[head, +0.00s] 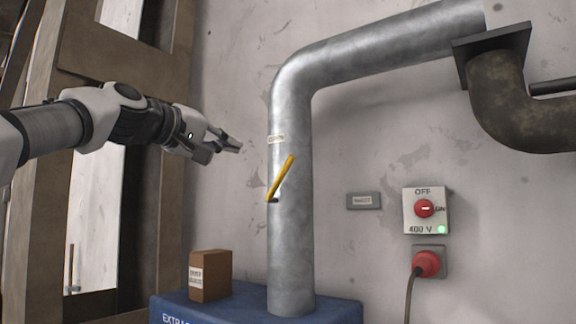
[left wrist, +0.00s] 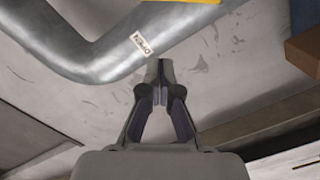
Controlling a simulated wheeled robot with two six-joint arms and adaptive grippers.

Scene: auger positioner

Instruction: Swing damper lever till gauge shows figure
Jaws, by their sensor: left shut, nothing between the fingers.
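The yellow damper lever (head: 281,177) is mounted on the upright part of the grey metal duct (head: 291,235) and slants up to the right from its pivot. A small label (head: 276,139) sits on the duct above it. In the left wrist view the lever (left wrist: 190,1) shows only at the top edge, and the label (left wrist: 145,44) seems to read OPEN. My left gripper (head: 239,146) is shut and empty, left of the duct and a little above the lever, apart from it. The left wrist view also shows its closed fingers (left wrist: 159,64). No gauge can be clearly made out. My right gripper is not in view.
A blue extractor box (head: 235,304) carries the duct and a brown carton (head: 210,275). A switch box (head: 426,210) marked 400 V, a red plug (head: 427,264) and a grey plate (head: 363,201) are on the wall at right. A dark pipe (head: 507,95) is at upper right.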

